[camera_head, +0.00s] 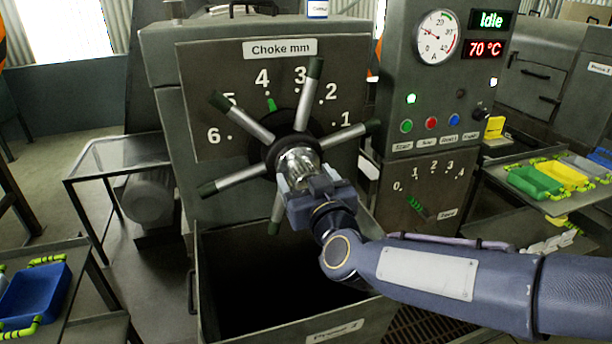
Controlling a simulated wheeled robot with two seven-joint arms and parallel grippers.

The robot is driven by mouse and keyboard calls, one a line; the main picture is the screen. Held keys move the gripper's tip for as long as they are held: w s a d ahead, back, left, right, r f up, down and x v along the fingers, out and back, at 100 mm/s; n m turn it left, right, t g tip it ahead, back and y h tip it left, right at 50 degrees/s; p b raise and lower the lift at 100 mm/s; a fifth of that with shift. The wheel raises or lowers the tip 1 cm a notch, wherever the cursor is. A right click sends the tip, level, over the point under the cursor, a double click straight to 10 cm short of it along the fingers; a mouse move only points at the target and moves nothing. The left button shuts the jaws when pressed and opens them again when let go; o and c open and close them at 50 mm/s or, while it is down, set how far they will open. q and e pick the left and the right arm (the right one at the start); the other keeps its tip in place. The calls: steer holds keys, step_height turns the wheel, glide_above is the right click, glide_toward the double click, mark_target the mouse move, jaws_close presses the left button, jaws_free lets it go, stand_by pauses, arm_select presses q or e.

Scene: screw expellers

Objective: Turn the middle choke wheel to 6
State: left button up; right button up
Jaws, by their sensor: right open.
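The choke wheel (254,131) is on the front of the machine in the middle, with several grey spokes that have dark green tips around a shiny hub. Its green pointer (271,104) is just below the 4 on the "Choke mm" scale (280,48), which runs from 1 to 6; a spoke partly covers the 5. My right gripper (302,182) is at the lower front of the hub, open, with its fingers around or just in front of the hub; I cannot tell whether they touch it. The gripper hides part of the lower spokes. My left gripper is not in view.
An open dark bin (216,243) stands below the wheel. On the right is a control cabinet (388,75) reading "Idle" and 70 °C, with a feed lever (418,208). A glass-topped table (118,152) stands left, a blue tray (36,295) lower left, coloured trays (535,182) right.

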steer(key=shift+w, duration=0.35)
